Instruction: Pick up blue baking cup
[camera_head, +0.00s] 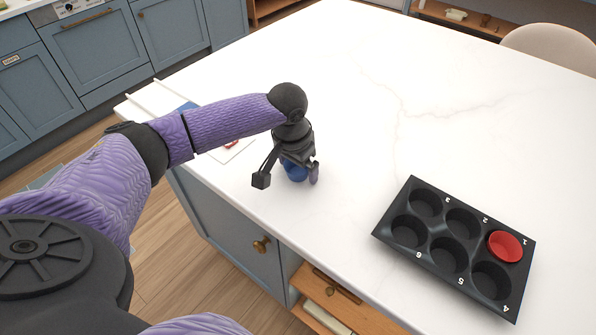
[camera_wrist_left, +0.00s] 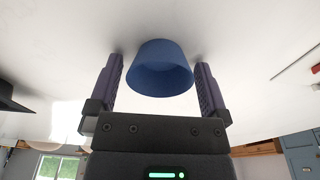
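The blue baking cup (camera_head: 295,172) stands on the white countertop, partly hidden by my left gripper (camera_head: 288,178). In the left wrist view the blue cup (camera_wrist_left: 160,72) sits between the two fingers of the left gripper (camera_wrist_left: 160,62). The fingers are apart, with a gap showing on each side of the cup. My right gripper is not in view.
A black muffin tin (camera_head: 437,227) with numbered wells lies at the right of the counter. A red baking cup (camera_head: 505,246) sits in well 1. A white sheet or board (camera_head: 240,150) lies behind my left arm. The far countertop is clear.

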